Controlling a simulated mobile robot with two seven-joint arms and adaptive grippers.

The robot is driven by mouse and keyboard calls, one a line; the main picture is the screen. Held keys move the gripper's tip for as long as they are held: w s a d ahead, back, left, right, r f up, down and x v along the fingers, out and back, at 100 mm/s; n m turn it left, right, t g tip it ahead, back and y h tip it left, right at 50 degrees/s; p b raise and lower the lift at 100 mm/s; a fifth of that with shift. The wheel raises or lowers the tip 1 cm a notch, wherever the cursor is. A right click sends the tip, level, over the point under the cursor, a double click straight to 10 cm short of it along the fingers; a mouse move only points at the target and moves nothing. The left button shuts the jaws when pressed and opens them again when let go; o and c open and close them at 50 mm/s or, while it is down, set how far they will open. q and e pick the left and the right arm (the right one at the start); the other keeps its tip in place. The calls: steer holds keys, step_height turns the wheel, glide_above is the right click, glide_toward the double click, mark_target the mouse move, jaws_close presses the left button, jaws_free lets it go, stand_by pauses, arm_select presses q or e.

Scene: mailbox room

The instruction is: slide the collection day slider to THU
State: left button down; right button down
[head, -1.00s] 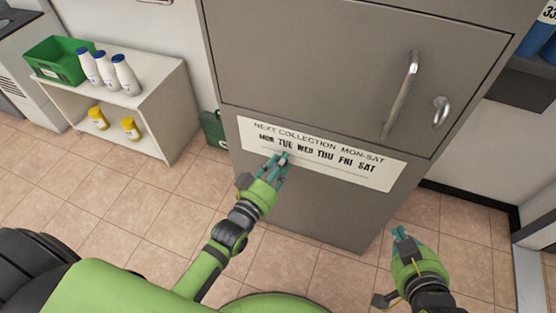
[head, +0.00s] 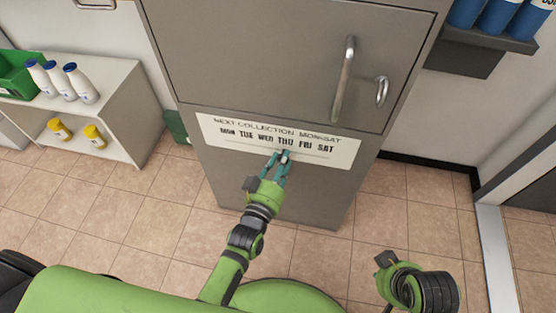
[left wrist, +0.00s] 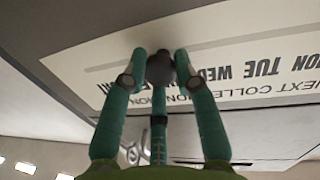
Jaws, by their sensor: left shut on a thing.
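The white collection sign (head: 345,152) is on the front of the grey metal cabinet (head: 290,200), with the days MON to SAT in a row and a thin slot line below them. My left gripper (head: 283,157) is shut on the small slider knob at that line, just below THU. In the left wrist view the dark round knob (left wrist: 160,70) is between the teal fingers (left wrist: 158,85), against the sign (left wrist: 230,50), which appears upside down. The fingers hide part of the day row there. My right gripper (head: 388,268) is low at the right, away from the sign; its fingers do not show clearly.
Above the sign is a cabinet door with a long metal handle (head: 344,80) and a smaller ring handle (head: 382,92). A white shelf (head: 125,95) with bottles stands at the left. Blue bottles (head: 505,18) sit on a dark wall shelf at upper right. The tiled floor around is clear.

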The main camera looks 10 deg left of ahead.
arm_select(q)
steer(key=shift+w+r, duration=0.1)
steer(key=shift+r, duration=0.3)
steer(key=c, duration=0.9)
jaws_free()
steer(key=shift+c, duration=0.2)
steer(key=shift+f, duration=0.15)
steer(key=shift+f, duration=0.1)
steer(key=s+a, duration=0.2)
steer(key=s, duration=1)
steer(key=shift+w+a, duration=0.1)
steer(key=shift+a, duration=0.05)
